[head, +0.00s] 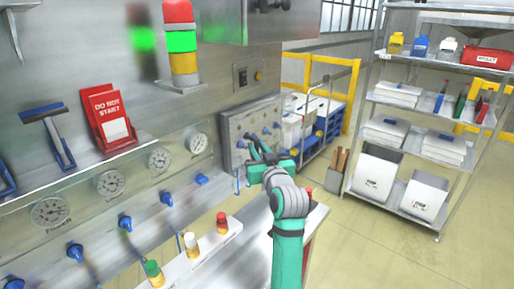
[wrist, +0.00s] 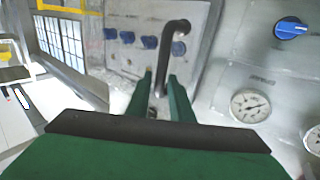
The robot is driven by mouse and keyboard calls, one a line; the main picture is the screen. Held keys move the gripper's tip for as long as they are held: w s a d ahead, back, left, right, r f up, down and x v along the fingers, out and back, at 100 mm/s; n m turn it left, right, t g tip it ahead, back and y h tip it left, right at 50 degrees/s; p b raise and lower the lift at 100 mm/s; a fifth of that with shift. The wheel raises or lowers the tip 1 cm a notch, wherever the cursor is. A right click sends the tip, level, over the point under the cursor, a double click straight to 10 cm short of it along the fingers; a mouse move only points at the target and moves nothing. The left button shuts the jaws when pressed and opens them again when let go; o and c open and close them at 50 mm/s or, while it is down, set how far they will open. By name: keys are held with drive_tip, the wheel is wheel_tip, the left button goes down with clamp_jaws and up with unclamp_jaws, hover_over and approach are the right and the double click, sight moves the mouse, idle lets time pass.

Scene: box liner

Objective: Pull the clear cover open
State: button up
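The clear cover (head: 236,132) is over a grey wall-mounted panel box with several blue knobs, left of my gripper in the head view. Its see-through sheet is hard to make out, and it looks shut. A dark bent handle (wrist: 174,32) stands out from the panel in the wrist view. My gripper (head: 262,157) is at the box's front. In the wrist view its two green fingers (wrist: 160,78) lie on either side of the handle's bar, with a narrow gap. Whether either finger touches the bar is unclear.
A steel ledge with a red-capped bottle (head: 222,223) and other bottles runs below left. Gauges (head: 197,142) and blue valves (head: 201,180) line the wall. A signal tower (head: 183,62) stands above. A loaded shelf rack (head: 440,105) is at right, with open floor before it.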

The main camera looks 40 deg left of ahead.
drive_tip(key=shift+x, duration=0.8)
